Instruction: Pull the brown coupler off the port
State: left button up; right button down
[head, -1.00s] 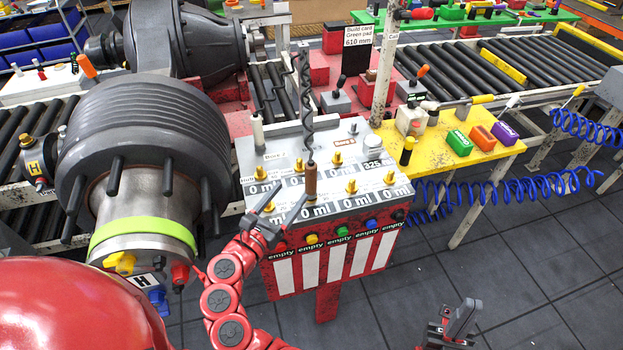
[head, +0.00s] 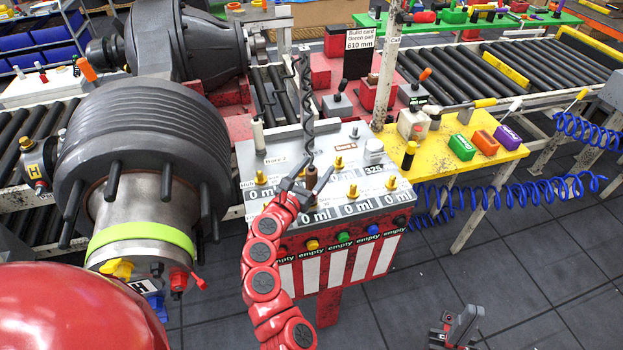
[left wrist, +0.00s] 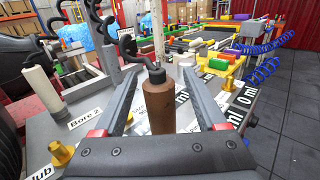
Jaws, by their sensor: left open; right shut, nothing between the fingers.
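The brown coupler (head: 311,179) stands upright on the top of the dispensing panel (head: 300,137), with a dark coiled hose (head: 307,105) rising from its top. The port under it is hidden. My left gripper (head: 299,180) is at the coupler, its arm reaching up from the front of the panel. In the left wrist view the coupler (left wrist: 159,102) stands between the two open fingers, with a gap visible on each side. My right gripper (head: 464,322) is shut and empty, low at the bottom right, away from the panel.
Several yellow ports (head: 339,163) stand on the panel around the coupler. A white post (head: 258,135) stands at its back left. A large grey hub (head: 140,150) is to the left. A yellow table (head: 425,167) with coloured blocks stands to the right.

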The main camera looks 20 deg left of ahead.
pick_arm(q)
jog(key=shift+w+d, duration=0.1)
jog(key=shift+w, duration=0.7)
jog(key=shift+s, duration=0.1)
grip_shut()
